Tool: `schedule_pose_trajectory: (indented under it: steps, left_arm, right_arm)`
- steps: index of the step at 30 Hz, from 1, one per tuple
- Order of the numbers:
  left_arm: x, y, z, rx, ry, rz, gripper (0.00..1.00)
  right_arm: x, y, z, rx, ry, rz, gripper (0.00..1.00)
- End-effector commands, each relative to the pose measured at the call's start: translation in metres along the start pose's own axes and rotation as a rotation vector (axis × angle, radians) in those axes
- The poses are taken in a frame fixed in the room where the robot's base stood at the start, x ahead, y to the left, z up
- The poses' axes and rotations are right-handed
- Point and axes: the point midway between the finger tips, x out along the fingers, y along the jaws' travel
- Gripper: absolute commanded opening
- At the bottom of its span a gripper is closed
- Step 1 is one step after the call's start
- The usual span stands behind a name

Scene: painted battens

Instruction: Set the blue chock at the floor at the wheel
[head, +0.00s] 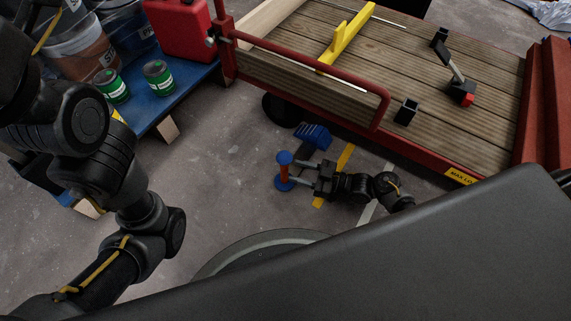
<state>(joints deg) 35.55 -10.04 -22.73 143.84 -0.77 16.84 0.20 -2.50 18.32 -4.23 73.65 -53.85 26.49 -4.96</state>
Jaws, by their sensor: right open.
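The blue chock (314,135) is a ribbed wedge on the floor beside the cart's dark wheel (279,109), just to its lower right. I cannot tell whether they touch. My right gripper (292,174) is low over the floor, below the chock in the picture and apart from it. Its jaws are open and point left.
The wooden cart deck (390,75) has a red rail (310,68), a yellow bar (345,38) and black fittings. A blue pallet (185,90) at the left holds green cans (158,76), a red canister (182,28) and buckets. Floor between pallet and cart is clear.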

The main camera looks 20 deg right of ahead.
Motion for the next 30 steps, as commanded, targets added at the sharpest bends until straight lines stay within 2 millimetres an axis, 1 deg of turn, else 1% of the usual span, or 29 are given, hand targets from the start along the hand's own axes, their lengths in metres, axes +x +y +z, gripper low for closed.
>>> schedule_pose_trajectory:
  steps: [1,3,6,9,13,22,24,26,29,30]
  left_arm:
    - [0.006,0.0,0.002,-0.001,0.0,0.001,0.36]
    - [0.01,0.0,0.003,-0.001,-0.001,0.004,0.36]
    - [0.012,0.0,0.004,-0.002,-0.001,0.006,0.36]
    - [0.014,0.001,0.004,-0.002,-0.001,0.007,0.36]
    - [0.015,0.001,0.005,-0.002,-0.001,0.008,0.36]
    - [0.014,0.001,0.005,-0.002,-0.001,0.008,0.36]
    - [0.014,0.001,0.005,-0.002,-0.001,0.008,0.36]
    - [0.014,0.0,0.005,-0.002,-0.001,0.007,0.36]
    - [0.014,0.0,0.005,-0.002,-0.001,0.007,0.36]
    - [0.014,0.0,0.005,-0.002,-0.001,0.007,0.36]
  right_arm:
    - [-0.011,0.0,-0.002,0.001,-0.004,-0.001,0.44]
    - [-0.024,0.0,-0.002,0.0,-0.003,-0.001,0.44]
    - [-0.038,0.0,-0.001,0.0,-0.003,-0.001,0.44]
    - [-0.047,0.0,-0.001,0.0,0.0,0.0,0.44]
    - [-0.052,0.0,0.0,0.0,0.0,0.0,0.44]
    - [-0.052,0.0,0.0,0.0,0.001,0.0,0.44]
    - [-0.049,0.001,-0.003,-0.007,0.007,0.0,0.44]
    - [-0.039,0.003,-0.011,-0.024,0.025,-0.001,0.44]
    - [-0.009,0.011,-0.04,-0.087,0.087,0.0,0.44]
    - [0.008,0.014,-0.059,-0.122,0.123,0.002,0.44]
